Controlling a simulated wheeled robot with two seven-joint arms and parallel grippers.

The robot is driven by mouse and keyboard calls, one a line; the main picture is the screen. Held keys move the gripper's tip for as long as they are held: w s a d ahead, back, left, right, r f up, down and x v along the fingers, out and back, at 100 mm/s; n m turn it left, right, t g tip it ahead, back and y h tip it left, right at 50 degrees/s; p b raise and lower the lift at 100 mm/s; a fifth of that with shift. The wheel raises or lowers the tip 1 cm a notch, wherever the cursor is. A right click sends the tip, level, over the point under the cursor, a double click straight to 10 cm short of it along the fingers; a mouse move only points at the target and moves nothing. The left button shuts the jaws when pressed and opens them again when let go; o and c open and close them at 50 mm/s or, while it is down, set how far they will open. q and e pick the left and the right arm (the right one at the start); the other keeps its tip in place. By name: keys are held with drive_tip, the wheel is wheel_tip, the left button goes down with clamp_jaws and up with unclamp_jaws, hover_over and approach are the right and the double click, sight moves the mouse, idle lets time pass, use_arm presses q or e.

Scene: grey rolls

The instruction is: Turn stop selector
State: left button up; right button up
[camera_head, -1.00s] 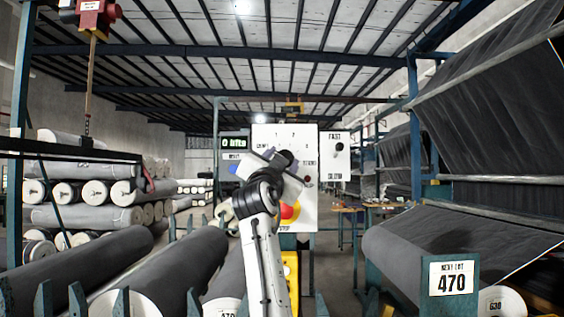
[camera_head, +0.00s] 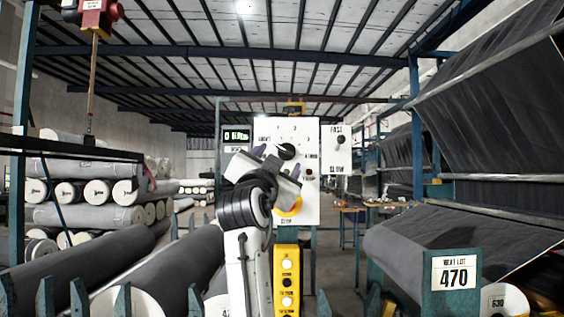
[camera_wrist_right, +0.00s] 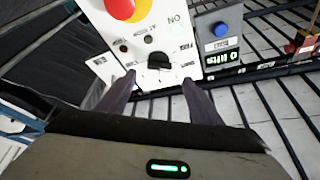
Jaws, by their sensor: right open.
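The stop selector (camera_head: 287,151) is a black round knob on a white control panel (camera_head: 311,205), with labels around it. A pale pointer line on it seems to aim up and left in the head view. In the right wrist view the knob (camera_wrist_right: 158,61) shows between and just beyond my fingertips. My right gripper (camera_head: 278,160) is open, in front of the panel, with one finger to either side of the knob. I see no finger touching it. My right arm partly hides the panel's lower left and the red stop button (camera_wrist_right: 122,6). My left gripper is not in view.
A small FAST/SLOW panel (camera_head: 335,160) stands right of the main panel. A display box (camera_head: 236,136) with a blue button (camera_wrist_right: 221,29) adjoins it on the left. A yellow button box (camera_head: 287,262) hangs below. Grey fabric rolls (camera_head: 180,270) lie at left.

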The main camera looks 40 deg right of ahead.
drive_tip(key=shift+b+v, duration=0.3)
drive_tip(key=shift+v, duration=1.45)
